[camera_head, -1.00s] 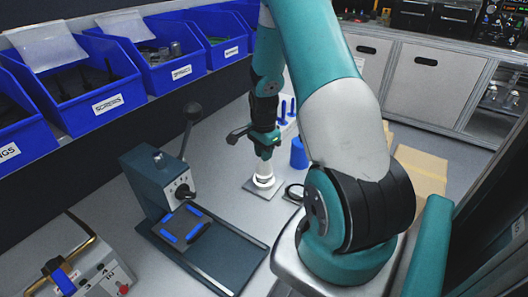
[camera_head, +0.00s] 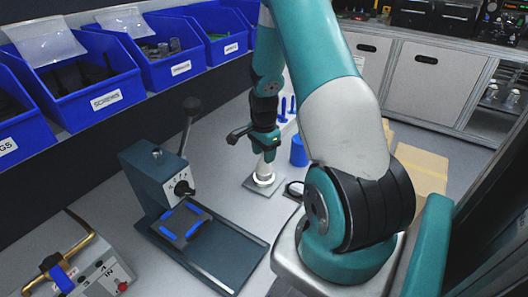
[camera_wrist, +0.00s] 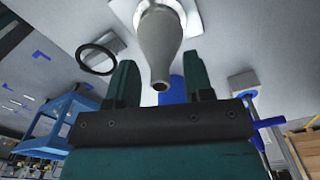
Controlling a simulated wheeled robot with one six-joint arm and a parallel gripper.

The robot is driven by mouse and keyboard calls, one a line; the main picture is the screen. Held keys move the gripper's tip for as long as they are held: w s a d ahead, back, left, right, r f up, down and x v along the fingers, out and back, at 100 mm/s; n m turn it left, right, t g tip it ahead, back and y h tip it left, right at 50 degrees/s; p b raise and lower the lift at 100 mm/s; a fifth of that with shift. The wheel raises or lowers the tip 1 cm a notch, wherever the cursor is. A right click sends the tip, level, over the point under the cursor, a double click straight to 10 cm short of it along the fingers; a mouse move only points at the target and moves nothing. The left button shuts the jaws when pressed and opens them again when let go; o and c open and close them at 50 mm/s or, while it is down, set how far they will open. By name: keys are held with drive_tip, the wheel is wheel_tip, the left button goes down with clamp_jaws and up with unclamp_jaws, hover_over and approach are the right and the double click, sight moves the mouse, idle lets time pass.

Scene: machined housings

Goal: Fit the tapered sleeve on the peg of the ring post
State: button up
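The tapered sleeve (camera_head: 266,168) is pale and stands upright over the white ring post (camera_head: 264,181) on its square base plate. In the wrist view the grey sleeve (camera_wrist: 160,42) shows with its narrow, holed end toward me and the white post base (camera_wrist: 195,18) behind it. The peg itself is hidden, apparently inside the sleeve. My gripper (camera_head: 267,154) is right above the sleeve. In the wrist view my gripper (camera_wrist: 160,65) has its two teal fingers spread, with clear gaps on both sides of the sleeve's narrow end.
A dark press with a lever (camera_head: 160,175) stands to the left. Blue bins (camera_head: 95,100) line the back left. Cardboard (camera_head: 420,168) lies at right.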

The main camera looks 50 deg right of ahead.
wheel_tip(320, 180, up, 18)
drive_tip(key=b, duration=0.3)
drive_tip(key=shift+f, duration=0.25)
idle(0.4)
